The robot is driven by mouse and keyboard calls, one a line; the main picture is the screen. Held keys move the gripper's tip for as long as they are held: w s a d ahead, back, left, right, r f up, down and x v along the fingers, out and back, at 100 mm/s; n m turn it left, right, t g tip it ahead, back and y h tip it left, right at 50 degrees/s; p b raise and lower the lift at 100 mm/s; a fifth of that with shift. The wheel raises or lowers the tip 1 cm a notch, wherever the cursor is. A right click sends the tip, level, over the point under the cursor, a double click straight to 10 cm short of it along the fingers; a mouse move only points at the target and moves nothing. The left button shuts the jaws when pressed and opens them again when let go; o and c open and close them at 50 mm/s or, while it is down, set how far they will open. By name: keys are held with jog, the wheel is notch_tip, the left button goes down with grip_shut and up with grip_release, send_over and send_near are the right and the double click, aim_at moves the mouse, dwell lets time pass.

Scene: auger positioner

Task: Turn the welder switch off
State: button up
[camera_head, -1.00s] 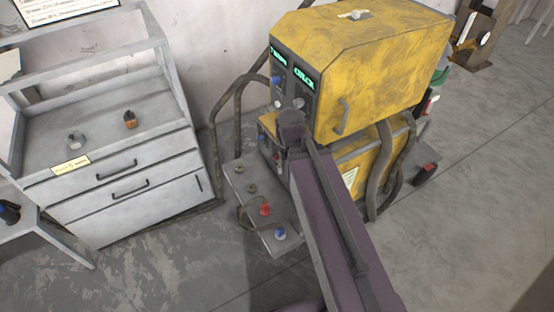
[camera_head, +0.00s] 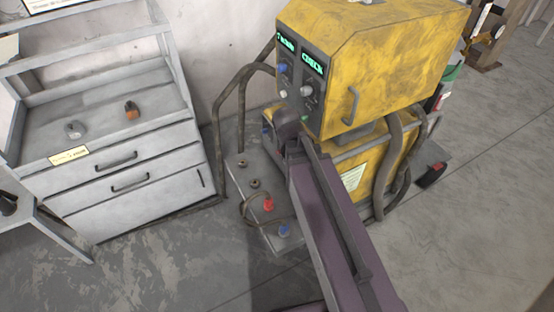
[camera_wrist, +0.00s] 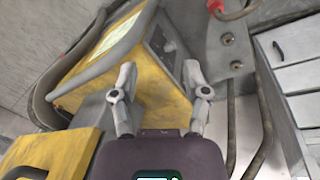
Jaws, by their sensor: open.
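The yellow welder (camera_head: 375,60) stands in the middle of the head view, a large upper box over a smaller lower one. Its dark upper front panel (camera_head: 310,90) has green displays and several knobs. My arm's end covers part of the lower front, and my gripper's fingers cannot be made out there. In the wrist view my gripper (camera_wrist: 160,68) is open and empty, its fingers spread in front of the yellow lower box (camera_wrist: 90,70). A dark panel (camera_wrist: 160,42) with a small pale part shows just beyond the fingertips. I cannot tell whether this part is the switch.
A grey plate with a red connector (camera_head: 268,204) and a blue connector (camera_head: 284,230) lies below the welder's front. Thick hoses (camera_head: 388,170) hang at the right side. A grey drawer bench (camera_head: 125,160) stands at the left. The floor at the right is clear.

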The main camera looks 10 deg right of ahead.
jog(key=w+f+m+t+h+b, duration=0.1)
jog(key=w+f+m+h+b, duration=0.4)
jog(key=f+b, duration=0.55)
jog(key=m+t+h+b, duration=0.8)
jog(key=m+b, duration=0.4)
jog(key=b, duration=2)
send_near(277, 152)
jog(key=v, duration=0.4)
jog(key=shift+s+f+m, duration=0.15)
jog(key=shift+f+m, duration=0.1)
jog(key=shift+m, duration=0.05)
jog(key=shift+x, duration=6.9)
jog(key=shift+a+r, duration=0.1)
jog(key=shift+c, duration=0.2)
